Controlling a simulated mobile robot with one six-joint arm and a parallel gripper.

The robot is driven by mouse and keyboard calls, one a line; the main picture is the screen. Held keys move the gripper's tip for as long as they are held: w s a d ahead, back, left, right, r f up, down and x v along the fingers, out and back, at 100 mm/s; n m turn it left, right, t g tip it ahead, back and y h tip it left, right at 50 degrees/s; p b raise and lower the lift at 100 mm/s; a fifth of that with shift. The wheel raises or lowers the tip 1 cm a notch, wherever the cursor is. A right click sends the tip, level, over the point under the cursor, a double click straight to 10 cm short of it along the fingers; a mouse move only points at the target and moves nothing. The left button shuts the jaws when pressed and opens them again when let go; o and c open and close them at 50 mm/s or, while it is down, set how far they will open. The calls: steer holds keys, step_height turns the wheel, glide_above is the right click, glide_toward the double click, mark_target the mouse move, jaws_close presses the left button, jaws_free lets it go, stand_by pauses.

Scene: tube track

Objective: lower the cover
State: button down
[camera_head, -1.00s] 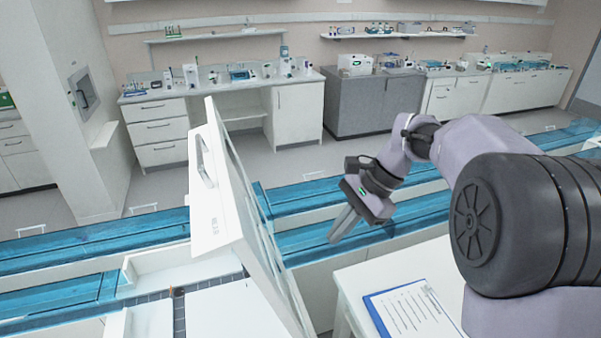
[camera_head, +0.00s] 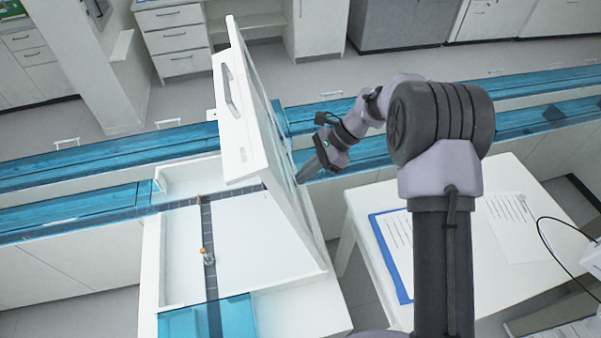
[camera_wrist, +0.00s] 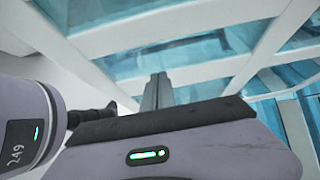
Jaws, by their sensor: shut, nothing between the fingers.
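The cover (camera_head: 244,145) is a white hinged panel with a grey handle (camera_head: 230,92) on its left face. It stands raised and tilted above the white track unit. My gripper (camera_head: 302,179) is shut and empty, on the right side of the cover, with its fingertips close to the cover's inner side; I cannot tell whether they touch. In the wrist view the shut fingers (camera_wrist: 157,92) point toward a white frame with blue clear panes (camera_wrist: 150,65), which seems to be the inner side of the cover.
Blue clear track covers (camera_head: 100,155) extend left and right behind. A white table with a blue clipboard (camera_head: 385,248) stands to the right. Cabinets line the back.

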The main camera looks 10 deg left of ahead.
steer(key=shift+s+a+f, duration=0.15)
steer(key=shift+s+a, duration=0.15)
steer(key=shift+a, duration=0.2)
